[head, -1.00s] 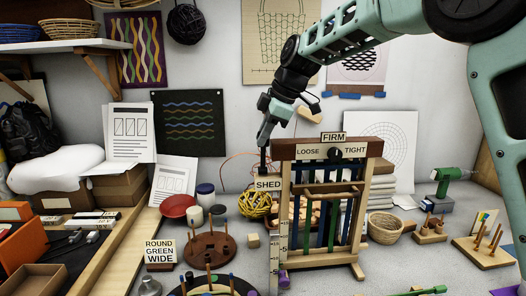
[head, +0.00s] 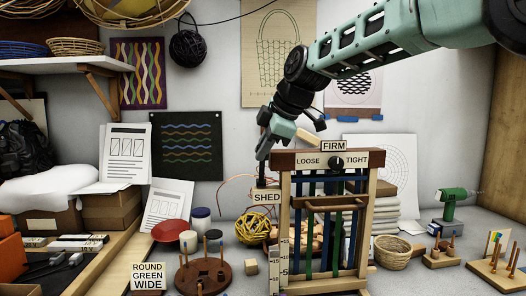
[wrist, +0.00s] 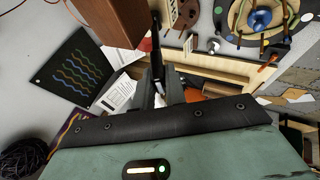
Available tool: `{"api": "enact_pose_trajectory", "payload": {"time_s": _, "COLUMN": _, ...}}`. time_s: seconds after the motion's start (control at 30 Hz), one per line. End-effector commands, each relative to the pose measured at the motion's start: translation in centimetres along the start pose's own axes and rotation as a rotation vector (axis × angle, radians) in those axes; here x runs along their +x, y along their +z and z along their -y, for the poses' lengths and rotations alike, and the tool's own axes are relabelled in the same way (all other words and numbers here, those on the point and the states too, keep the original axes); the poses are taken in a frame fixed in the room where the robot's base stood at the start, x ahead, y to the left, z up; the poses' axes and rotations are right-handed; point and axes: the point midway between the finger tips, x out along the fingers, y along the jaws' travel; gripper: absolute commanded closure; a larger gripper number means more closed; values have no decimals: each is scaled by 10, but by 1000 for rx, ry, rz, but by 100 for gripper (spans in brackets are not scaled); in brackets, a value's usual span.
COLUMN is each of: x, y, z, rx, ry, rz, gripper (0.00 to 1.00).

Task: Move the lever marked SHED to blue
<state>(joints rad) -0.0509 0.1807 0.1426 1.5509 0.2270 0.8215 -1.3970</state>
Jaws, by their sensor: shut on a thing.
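The loom-like wooden frame (head: 284,225) stands on the bench with blue and green strips in it. The SHED label (head: 267,196) is at its left upright. The SHED lever (head: 261,183) is a thin dark upright rod just above that label. My gripper (head: 262,158) comes down from above and is shut on the top of the lever. In the wrist view the dark lever (wrist: 155,40) runs up from between the fingers of my gripper (wrist: 156,85). The blue mark for this lever cannot be made out.
A FIRM dial (head: 337,163) sits on the top beam between LOOSE and TIGHT. A yellow woven ball (head: 251,229) and a red bowl (head: 169,231) stand left of the frame. A basket (head: 392,253) and a green drill (head: 455,200) are to the right.

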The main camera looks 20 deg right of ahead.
Motion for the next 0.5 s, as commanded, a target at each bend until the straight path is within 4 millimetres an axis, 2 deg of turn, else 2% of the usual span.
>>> {"api": "enact_pose_trajectory", "payload": {"time_s": 0.2, "x": 0, "y": 0, "z": 1, "rx": -2, "ry": -3, "rz": 1, "gripper": 100}}
{"api": "enact_pose_trajectory", "payload": {"time_s": 0.23, "x": 0, "y": 0, "z": 1, "rx": -2, "ry": -4, "rz": 1, "gripper": 79}}
{"api": "enact_pose_trajectory", "payload": {"time_s": 0.3, "x": 0, "y": 0, "z": 1, "rx": -2, "ry": -4, "rz": 1, "gripper": 65}}
{"api": "enact_pose_trajectory", "payload": {"time_s": 0.5, "x": 0, "y": 0, "z": 1, "rx": -1, "ry": -3, "rz": 1, "gripper": 65}}
